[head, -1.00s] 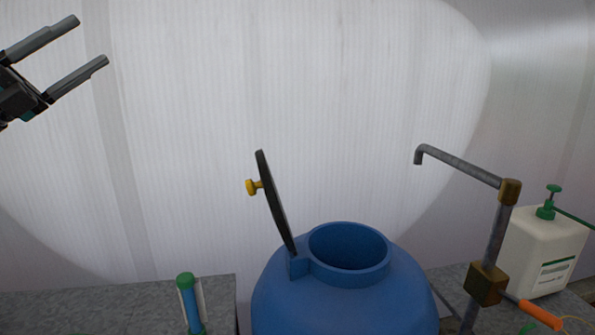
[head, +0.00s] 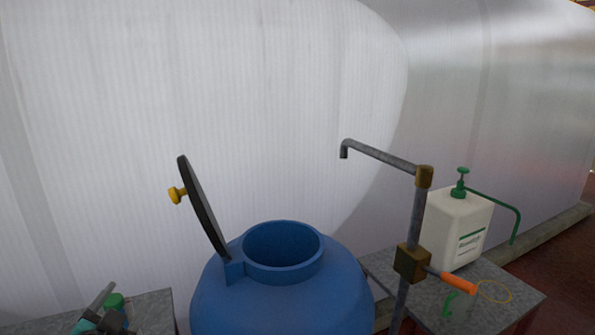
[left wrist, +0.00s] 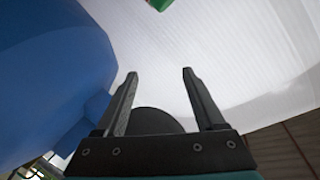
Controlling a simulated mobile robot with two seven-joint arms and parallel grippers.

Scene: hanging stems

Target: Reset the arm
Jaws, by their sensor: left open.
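My left gripper (head: 98,308) is low at the left edge of the head view, beside the green-capped item (head: 114,300) on the left grey block. In the left wrist view the left gripper (left wrist: 159,74) has its two dark fingers apart, with nothing held between them. A dark rounded shape (left wrist: 153,121) shows behind the finger bases; I cannot tell what it is. My right gripper is not in view.
A blue barrel (head: 280,300) stands in the middle, its dark lid (head: 204,208) with a yellow knob tilted open. Right of it are a metal pipe tap (head: 408,215) with an orange handle and a white pump bottle (head: 458,228) on a grey block (head: 500,298).

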